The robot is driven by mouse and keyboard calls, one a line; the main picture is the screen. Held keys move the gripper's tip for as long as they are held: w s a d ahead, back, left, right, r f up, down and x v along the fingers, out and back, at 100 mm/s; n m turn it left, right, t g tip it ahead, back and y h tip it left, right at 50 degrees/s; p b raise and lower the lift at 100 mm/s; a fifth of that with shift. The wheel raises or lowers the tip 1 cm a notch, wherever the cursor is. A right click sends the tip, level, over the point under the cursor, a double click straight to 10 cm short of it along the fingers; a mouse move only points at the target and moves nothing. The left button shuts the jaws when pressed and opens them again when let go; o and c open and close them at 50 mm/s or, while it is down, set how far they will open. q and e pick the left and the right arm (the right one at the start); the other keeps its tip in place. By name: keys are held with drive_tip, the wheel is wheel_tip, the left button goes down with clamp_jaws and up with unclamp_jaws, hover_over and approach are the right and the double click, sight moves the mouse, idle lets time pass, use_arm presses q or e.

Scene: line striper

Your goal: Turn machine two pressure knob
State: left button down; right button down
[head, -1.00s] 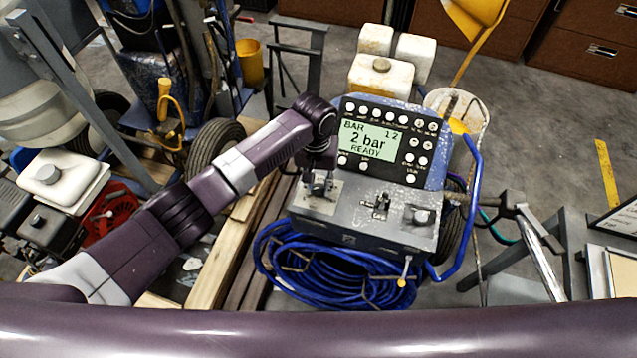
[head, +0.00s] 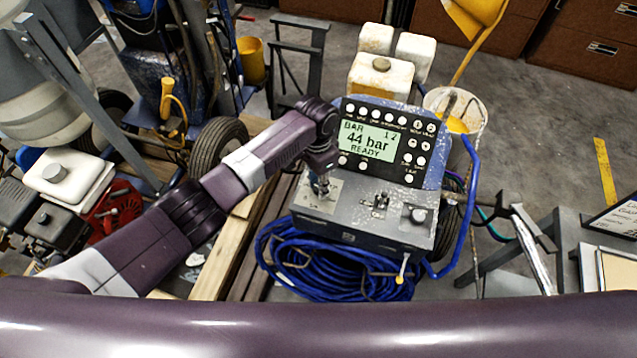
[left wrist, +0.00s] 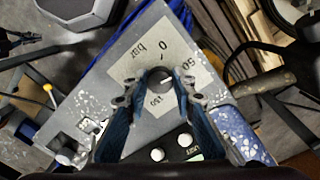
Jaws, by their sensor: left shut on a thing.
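The striping machine's grey control panel (head: 350,222) stands in the middle of the head view. Its display (head: 367,142) reads "44 bar READY". My left gripper (head: 320,188) reaches down onto the left of the panel and hides most of the knob there. In the left wrist view, the dark round pressure knob (left wrist: 159,76) sits on a pale dial plate (left wrist: 146,52) marked 0, 50, 150 and bar. The fingers of my left gripper (left wrist: 155,88) are shut on this knob, one on each side. My right gripper is not in view.
A switch (head: 380,203) and another knob (head: 418,215) sit right of the gripper. A coiled blue hose (head: 330,275) hangs below the panel. A white bucket (head: 468,105) stands behind right, and another machine with a wheel (head: 215,152) stands left.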

use_arm(q)
drive_tip(key=shift+w+r+m, duration=0.1)
drive_tip(key=shift+m, duration=0.4)
drive_tip(key=c, duration=1.6)
unclamp_jaws()
wheel_tip(320, 180, up, 12)
